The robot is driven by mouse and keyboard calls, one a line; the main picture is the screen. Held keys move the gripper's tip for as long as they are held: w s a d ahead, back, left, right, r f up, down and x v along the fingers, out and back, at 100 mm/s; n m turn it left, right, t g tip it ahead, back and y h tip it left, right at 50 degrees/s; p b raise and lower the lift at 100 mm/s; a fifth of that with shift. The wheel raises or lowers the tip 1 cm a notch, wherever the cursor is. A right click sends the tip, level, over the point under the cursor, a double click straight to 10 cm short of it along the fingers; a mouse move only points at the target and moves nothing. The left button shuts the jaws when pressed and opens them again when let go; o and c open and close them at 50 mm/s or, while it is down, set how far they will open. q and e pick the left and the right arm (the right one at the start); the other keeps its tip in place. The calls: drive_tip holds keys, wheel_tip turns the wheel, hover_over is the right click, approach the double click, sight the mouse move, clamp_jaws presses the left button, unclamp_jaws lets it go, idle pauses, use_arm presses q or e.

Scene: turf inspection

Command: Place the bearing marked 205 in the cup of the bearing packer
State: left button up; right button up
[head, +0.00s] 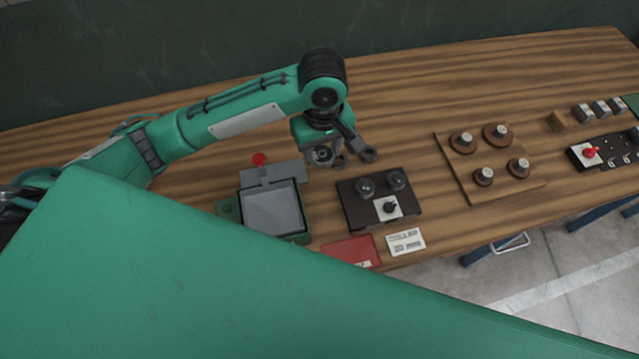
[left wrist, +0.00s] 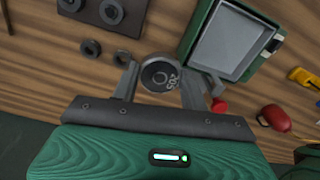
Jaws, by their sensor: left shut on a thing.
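My left gripper (head: 326,164) is shut on a round grey bearing above the bench. In the left wrist view the bearing (left wrist: 160,76) sits between the two fingers of the left gripper (left wrist: 162,82), its marked face to the camera. The upside-down marking looks like 205. Two more dark rings (head: 368,155) lie on the wood close by; they also show in the left wrist view (left wrist: 90,47). No cup of a bearing packer can be made out with certainty. My right gripper is not in view.
A green-rimmed grey tray (head: 301,236) is left of a dark block (head: 350,212) with two round knobs and a switch. A red booklet (head: 352,250) and white card (head: 405,242) lie in front. A wooden board (head: 458,170) with several spindles stands right, with bare bench between.

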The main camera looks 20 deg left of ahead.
use_arm(q)
drive_tip(key=p, duration=0.2)
hover_over(321, 199)
wheel_tip(321, 199, down, 14)
drive_tip(key=shift+r, duration=0.15)
wheel_tip(321, 199, down, 5)
drive_tip(key=shift+r+p, duration=0.1)
drive_tip(key=shift+p, duration=0.3)
drive_tip(key=shift+d, duration=0.1)
drive_tip(key=o, duration=0.7)
drive_tip(key=shift+f, duration=0.2)
drive_tip(key=shift+o, duration=0.9)
